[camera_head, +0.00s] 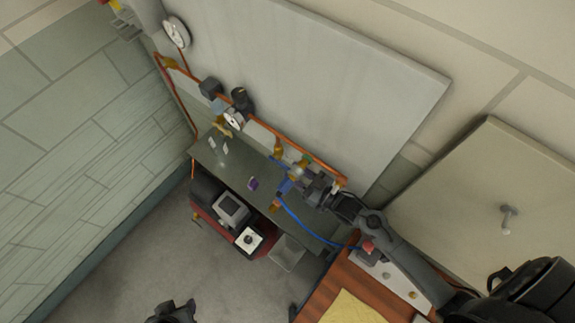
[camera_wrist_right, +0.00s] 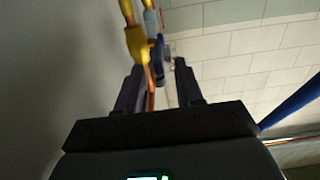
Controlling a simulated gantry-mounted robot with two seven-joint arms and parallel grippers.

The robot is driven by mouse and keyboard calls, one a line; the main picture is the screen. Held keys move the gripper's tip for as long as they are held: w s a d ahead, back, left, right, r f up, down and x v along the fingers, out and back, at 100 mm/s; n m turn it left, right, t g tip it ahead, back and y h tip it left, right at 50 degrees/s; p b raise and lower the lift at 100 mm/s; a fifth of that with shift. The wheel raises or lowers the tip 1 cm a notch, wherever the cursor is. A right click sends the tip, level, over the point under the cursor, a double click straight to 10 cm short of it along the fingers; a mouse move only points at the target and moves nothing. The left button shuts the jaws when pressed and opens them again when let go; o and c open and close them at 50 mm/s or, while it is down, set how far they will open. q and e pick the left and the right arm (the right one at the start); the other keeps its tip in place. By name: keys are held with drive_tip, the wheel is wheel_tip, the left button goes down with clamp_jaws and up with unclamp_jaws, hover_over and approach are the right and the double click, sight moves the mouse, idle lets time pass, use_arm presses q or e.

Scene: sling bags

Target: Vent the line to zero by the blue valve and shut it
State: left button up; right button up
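The orange-brown copper line (camera_head: 262,124) runs along the lower edge of a large pale panel. Blue valve parts (camera_head: 285,187) sit on a brass branch, partly hidden by my right gripper (camera_head: 303,174). In the right wrist view my right gripper (camera_wrist_right: 158,88) is open. A brass fitting (camera_wrist_right: 136,45) and copper pipe show beyond and between its fingers, with a small dark-blue part (camera_wrist_right: 157,58) beside them. I cannot tell whether the fingers touch anything. A round white gauge (camera_head: 233,120) is on the line. A dark shape at the bottom edge may be my left gripper (camera_head: 173,313).
A blue hose (camera_head: 312,229) curves from the brass branch to the right. Below the line is a grey-green bench (camera_head: 225,165) with small items. A red and black machine (camera_head: 205,203) stands under it. A wooden surface with yellow cloth (camera_head: 352,310) is lower right. Another white gauge (camera_head: 177,31) is upper left.

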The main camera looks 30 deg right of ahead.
sight(287, 167)
drive_tip(key=shift+x, duration=1.8)
clamp_jaws()
drive_tip(key=shift+p, duration=0.3)
